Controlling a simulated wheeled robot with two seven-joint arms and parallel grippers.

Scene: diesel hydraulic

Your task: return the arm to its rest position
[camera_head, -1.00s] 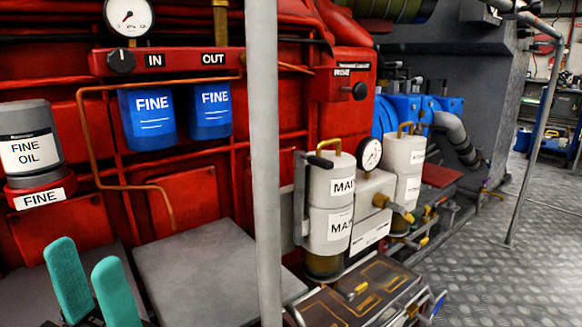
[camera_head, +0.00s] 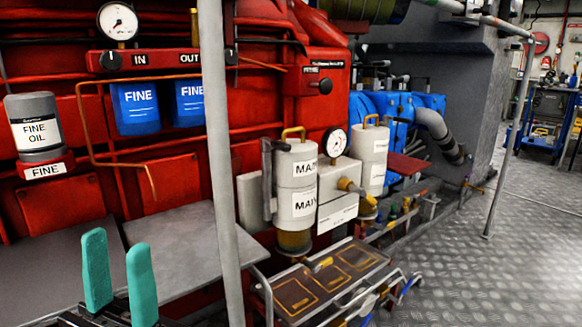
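My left gripper (camera_head: 119,280) shows at the bottom left of the head view, with two teal fingers pointing up. The fingers stand apart with nothing between them, so it is open and empty. It is in front of the grey plate (camera_head: 180,250) and seems clear of it, below the red engine wall. My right gripper is not in view.
A grey vertical pole (camera_head: 219,150) stands right of my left gripper. Behind are blue FINE filters (camera_head: 136,108), a FINE OIL canister (camera_head: 35,122) and white MAIN filters (camera_head: 297,185). A tool case (camera_head: 325,280) lies at lower middle. Metal floor (camera_head: 440,285) is open at right.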

